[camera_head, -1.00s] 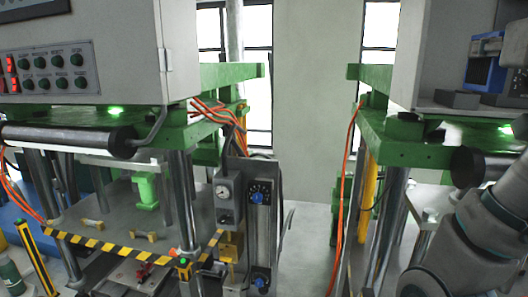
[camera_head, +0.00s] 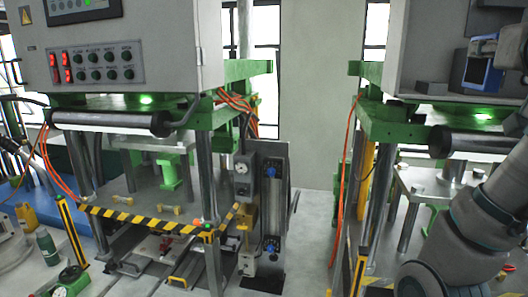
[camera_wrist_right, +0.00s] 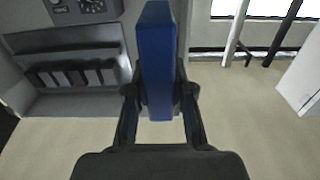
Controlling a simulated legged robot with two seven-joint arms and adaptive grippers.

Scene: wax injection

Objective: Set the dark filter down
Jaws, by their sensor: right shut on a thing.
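My right gripper (camera_head: 508,47) is at the upper right of the head view, in front of the open grey cabinet of the right machine. It is shut on a dark blue slab-like filter (camera_head: 480,72), which shows a pale face there. In the right wrist view the blue filter (camera_wrist_right: 157,60) stands edge-on between the two fingers (camera_wrist_right: 160,100). In the head view it appears close to the cabinet's bottom; whether it touches cannot be told. My left gripper is not in view.
The right machine's green frame (camera_head: 405,125) and a roller (camera_head: 470,141) are below. The left press (camera_head: 130,205) stands across a clear floor gap.

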